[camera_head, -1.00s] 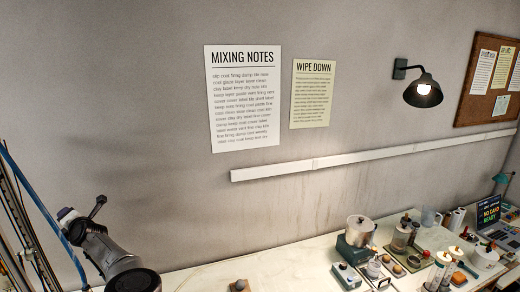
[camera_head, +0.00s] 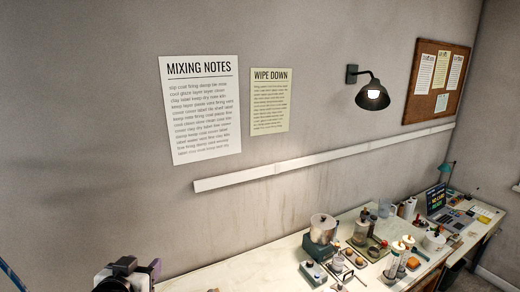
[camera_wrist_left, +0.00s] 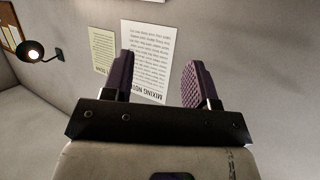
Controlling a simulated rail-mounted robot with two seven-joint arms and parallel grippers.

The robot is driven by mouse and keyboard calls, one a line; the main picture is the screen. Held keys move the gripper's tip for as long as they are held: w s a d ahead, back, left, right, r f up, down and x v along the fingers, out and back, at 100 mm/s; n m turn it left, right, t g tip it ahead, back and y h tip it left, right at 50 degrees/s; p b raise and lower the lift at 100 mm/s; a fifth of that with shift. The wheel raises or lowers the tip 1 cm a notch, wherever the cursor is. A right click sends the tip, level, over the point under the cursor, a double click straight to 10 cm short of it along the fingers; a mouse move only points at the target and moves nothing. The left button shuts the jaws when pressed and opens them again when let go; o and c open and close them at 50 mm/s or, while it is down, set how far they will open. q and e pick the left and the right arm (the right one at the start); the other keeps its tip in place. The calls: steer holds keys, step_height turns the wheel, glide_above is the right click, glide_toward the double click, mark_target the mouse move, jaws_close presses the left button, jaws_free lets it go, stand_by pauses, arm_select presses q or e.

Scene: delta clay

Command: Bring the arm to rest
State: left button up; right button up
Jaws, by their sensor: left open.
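My left gripper (camera_head: 140,267) shows at the bottom left of the head view, in front of the grey wall and near the back of the worktop. In the left wrist view its two purple ribbed fingers (camera_wrist_left: 157,78) stand wide apart with nothing between them. Behind them that view shows the wall with its posted sheets, upside down. The left gripper touches nothing that I can see. My right gripper is in neither view.
The pale worktop (camera_head: 262,262) runs along the wall, its left part mostly clear. A pot on a green base (camera_head: 322,230), jars and small tools crowd it further right. A black wall lamp (camera_head: 371,92) and a white rail (camera_head: 325,156) are on the wall.

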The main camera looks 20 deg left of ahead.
arm_select(q)
steer(key=s+d+f+m+g+h+p, duration=0.1)
steer(key=s+d+f+m+g+h, duration=0.1)
steer(key=s+d+f, duration=0.45)
steer(key=s+d+f+m+g+h+p, duration=0.1)
steer(key=s+d+f+m+g+h, duration=0.2)
steer(key=d+f, duration=0.65)
steer(key=s+f+g, duration=0.2)
steer(key=s+f, duration=0.4)
steer(key=s, duration=0.3)
steer(key=s+d+f+g+p, duration=0.1)
steer(key=s+f+g, duration=0.1)
steer(key=s+f, duration=0.5)
steer(key=shift+s+g+p, duration=0.3)
steer(key=shift+s, duration=0.65)
steer(key=shift+f, duration=0.1)
